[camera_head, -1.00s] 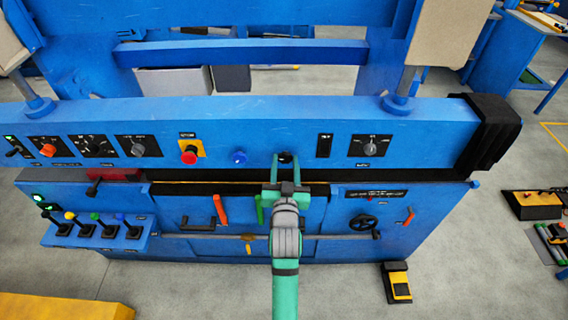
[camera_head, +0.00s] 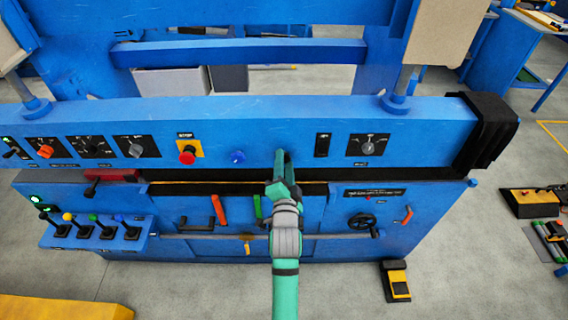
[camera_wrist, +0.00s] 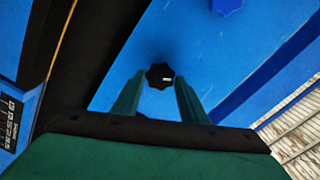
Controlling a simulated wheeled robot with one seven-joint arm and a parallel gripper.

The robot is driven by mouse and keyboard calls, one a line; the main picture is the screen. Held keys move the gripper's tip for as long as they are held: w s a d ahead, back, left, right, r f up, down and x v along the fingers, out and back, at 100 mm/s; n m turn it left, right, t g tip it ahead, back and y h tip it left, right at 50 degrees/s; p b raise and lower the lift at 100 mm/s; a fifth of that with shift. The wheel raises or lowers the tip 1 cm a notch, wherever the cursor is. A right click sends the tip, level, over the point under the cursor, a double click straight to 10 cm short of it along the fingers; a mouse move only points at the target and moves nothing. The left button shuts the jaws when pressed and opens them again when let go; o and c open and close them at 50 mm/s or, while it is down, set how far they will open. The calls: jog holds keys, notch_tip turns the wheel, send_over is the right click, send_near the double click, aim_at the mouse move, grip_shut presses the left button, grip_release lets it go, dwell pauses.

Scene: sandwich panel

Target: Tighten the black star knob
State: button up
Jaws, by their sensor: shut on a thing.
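The black star knob (camera_wrist: 159,76) shows in the wrist view on the blue panel, a dark star-shaped knob with a small white mark. My gripper (camera_wrist: 160,82) has one finger on each side of it and is shut on it. In the head view my green gripper (camera_head: 282,168) is at the panel's front face, turned so that one finger largely covers the other. The knob is hidden behind the gripper there.
A blue knob (camera_head: 237,157) sits left of my gripper, with a red stop button (camera_head: 187,155) farther left. A black switch (camera_head: 322,145) and a rotary selector (camera_head: 368,145) are to the right. A horizontal rod (camera_head: 205,236) runs below along the lower panel.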

jog(key=shift+f+m, duration=0.1)
jog(key=shift+m, duration=2.7)
jog(key=o, duration=1)
jog(key=shift+c, duration=0.2)
jog(key=shift+s, duration=0.1)
jog(key=s, duration=1)
jog(key=shift+s, duration=0.3)
jog(key=shift+w, duration=0.15)
